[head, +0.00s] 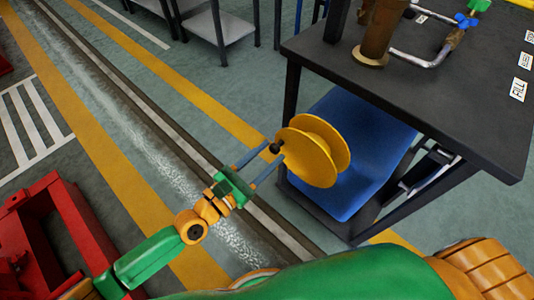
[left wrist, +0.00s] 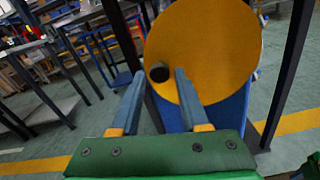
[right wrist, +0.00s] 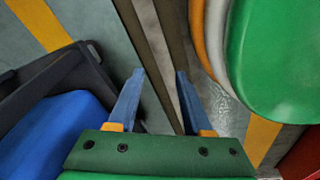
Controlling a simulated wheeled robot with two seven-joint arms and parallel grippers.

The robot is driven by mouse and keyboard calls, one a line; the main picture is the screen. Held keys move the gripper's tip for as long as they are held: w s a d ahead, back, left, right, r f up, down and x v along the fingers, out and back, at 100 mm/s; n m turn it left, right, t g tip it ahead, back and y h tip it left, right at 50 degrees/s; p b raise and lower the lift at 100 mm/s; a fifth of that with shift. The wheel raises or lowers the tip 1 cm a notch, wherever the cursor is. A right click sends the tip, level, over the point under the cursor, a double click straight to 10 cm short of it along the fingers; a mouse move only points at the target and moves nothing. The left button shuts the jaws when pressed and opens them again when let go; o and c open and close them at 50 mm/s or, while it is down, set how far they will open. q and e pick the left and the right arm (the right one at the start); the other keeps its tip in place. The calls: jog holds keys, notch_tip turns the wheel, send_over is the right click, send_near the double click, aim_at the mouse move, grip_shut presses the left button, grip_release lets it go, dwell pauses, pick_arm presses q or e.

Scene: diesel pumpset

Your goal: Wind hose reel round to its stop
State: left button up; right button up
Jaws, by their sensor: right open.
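The hose reel is a yellow two-disc wheel (head: 310,152) on the side of the dark table, with a short black crank knob (head: 275,148) on its near face. The reel's disc (left wrist: 205,45) and the knob (left wrist: 159,72) also fill the middle of the left wrist view. My left gripper (head: 274,151) is open, its two blue fingertips on either side of the knob, with gaps showing between knob and fingers. My right gripper (right wrist: 160,73) is open and empty in the right wrist view, over the floor.
The dark table (head: 430,90) carries a brown pipe stand (head: 377,35), a valve pipe and labels. A red frame (head: 45,235) stands at left.

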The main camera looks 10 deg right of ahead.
pick_arm(q)
jog(key=shift+o, duration=0.7)
